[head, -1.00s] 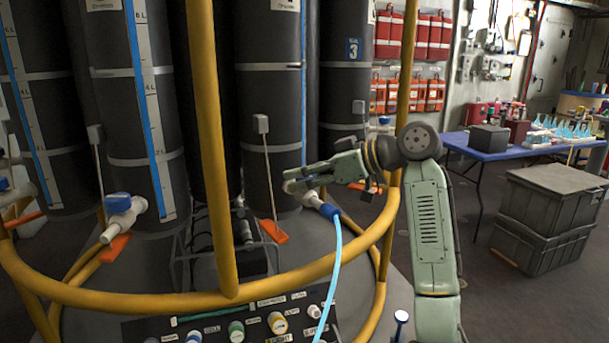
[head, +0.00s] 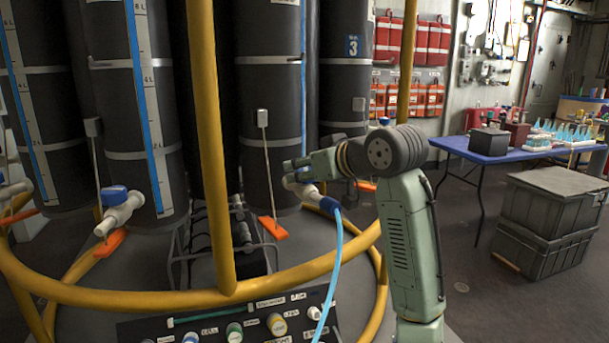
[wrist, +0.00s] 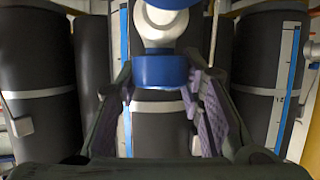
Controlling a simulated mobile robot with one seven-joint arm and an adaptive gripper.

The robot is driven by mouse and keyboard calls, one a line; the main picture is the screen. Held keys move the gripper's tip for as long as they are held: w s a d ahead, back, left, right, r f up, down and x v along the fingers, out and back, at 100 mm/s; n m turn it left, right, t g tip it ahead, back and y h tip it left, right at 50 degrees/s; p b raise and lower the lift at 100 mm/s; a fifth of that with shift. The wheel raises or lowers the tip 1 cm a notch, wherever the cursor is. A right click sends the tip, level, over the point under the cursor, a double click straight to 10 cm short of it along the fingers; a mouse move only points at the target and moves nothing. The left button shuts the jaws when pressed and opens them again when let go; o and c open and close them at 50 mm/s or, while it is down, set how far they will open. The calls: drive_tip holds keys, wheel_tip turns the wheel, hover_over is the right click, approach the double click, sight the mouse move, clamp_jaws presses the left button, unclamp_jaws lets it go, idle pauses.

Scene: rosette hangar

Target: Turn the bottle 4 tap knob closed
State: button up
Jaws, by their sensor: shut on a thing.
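The tap (head: 305,190) is a white fitting low on the middle dark bottle (head: 268,90), with a blue collar and light-blue hose (head: 335,255) on its right. No number is readable on this bottle. The blue tap knob (wrist: 160,70) sits between my fingers in the wrist view, with the white tap body beyond it. My gripper (wrist: 160,80) is shut on the knob. In the head view my gripper (head: 290,165) is at the top of the tap and hides most of the knob.
A yellow rail (head: 130,298) curves in front of the bottles, with a yellow post (head: 208,130) left of my gripper. Another tap (head: 120,212) with a blue knob is at left. A labelled panel (head: 245,322) is below. A blue table (head: 500,155) and grey crates (head: 545,220) stand right.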

drive_tip(key=m+t+h, duration=0.2)
drive_tip(key=m+h, duration=0.1)
drive_tip(key=h, duration=0.1)
drive_tip(key=shift+m, duration=0.4)
drive_tip(key=m+h, duration=0.3)
drive_tip(key=h, duration=0.1)
drive_tip(key=shift+r+m+t, duration=0.1)
drive_tip(key=shift+m+t, duration=0.2)
drive_tip(key=m+h+p, duration=0.2)
drive_tip(key=h+p, duration=0.1)
drive_tip(key=shift+r+m+g+h+p, duration=0.15)
drive_tip(key=shift+m+g+h+p, duration=0.15)
drive_tip(key=shift+m+g, duration=0.1)
drive_tip(key=shift+d+m+h+p, duration=0.1)
drive_tip(key=shift+m+h+p, duration=0.6)
drive_tip(key=shift+p, duration=0.35)
drive_tip(key=shift+f+g+p, duration=0.3)
drive_tip(key=o, duration=1.2)
